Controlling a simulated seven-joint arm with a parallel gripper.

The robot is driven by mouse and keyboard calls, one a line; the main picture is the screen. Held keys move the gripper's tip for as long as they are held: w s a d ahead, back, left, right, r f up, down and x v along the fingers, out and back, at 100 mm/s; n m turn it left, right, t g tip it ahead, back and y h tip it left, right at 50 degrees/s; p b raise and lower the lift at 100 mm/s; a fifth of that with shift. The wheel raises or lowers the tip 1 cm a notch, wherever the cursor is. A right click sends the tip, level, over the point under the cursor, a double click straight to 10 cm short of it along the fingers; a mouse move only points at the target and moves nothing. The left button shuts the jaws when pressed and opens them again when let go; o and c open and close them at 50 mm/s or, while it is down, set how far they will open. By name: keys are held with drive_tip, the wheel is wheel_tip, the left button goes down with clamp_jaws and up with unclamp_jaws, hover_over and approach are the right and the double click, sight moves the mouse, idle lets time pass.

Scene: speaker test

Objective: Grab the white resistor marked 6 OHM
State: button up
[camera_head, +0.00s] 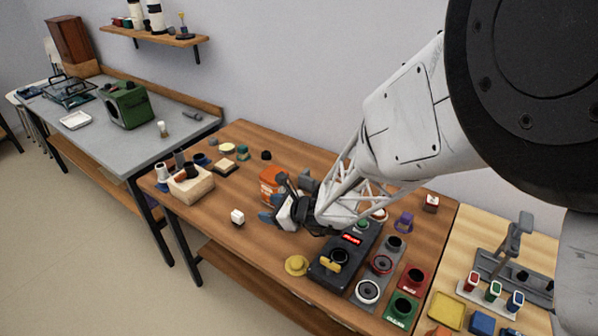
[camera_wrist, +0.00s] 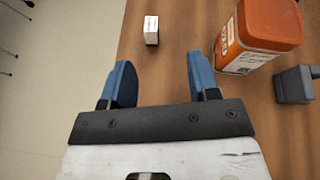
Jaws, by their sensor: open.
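A small white block (camera_head: 237,216) sits on the wooden table, left of my gripper in the head view. It also shows in the wrist view (camera_wrist: 151,31), beyond the fingertips and between their lines, a little left of centre. Dark marks show on it, but I cannot read 6 OHM. My gripper (camera_head: 270,208) is above the table with its blue fingers apart; in the wrist view the gap between them (camera_wrist: 157,75) is empty. The block is apart from both fingers.
An orange container (camera_wrist: 265,35) stands close to the right finger, with a grey object (camera_wrist: 294,85) beside it. A dark device with a red display (camera_head: 343,252) and a yellow round piece (camera_head: 296,265) are nearby. The table around the white block is clear.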

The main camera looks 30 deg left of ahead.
sight(242, 218)
drive_tip(key=a+f, duration=0.1)
drive_tip(key=f, duration=0.1)
drive_tip(key=s+a+f+m, duration=0.1)
drive_tip(key=a, duration=0.1)
drive_tip(key=s+a+f+m, duration=0.1)
drive_tip(key=f, duration=0.1)
drive_tip(key=shift+s+a+f+t, duration=0.1)
drive_tip(key=shift+a+f+t, duration=0.2)
drive_tip(key=shift+a+t, duration=0.1)
drive_tip(key=shift+x, duration=1.3)
drive_tip(key=shift+x, duration=2.6)
drive_tip(key=shift+r, duration=0.15)
drive_tip(key=c, duration=1)
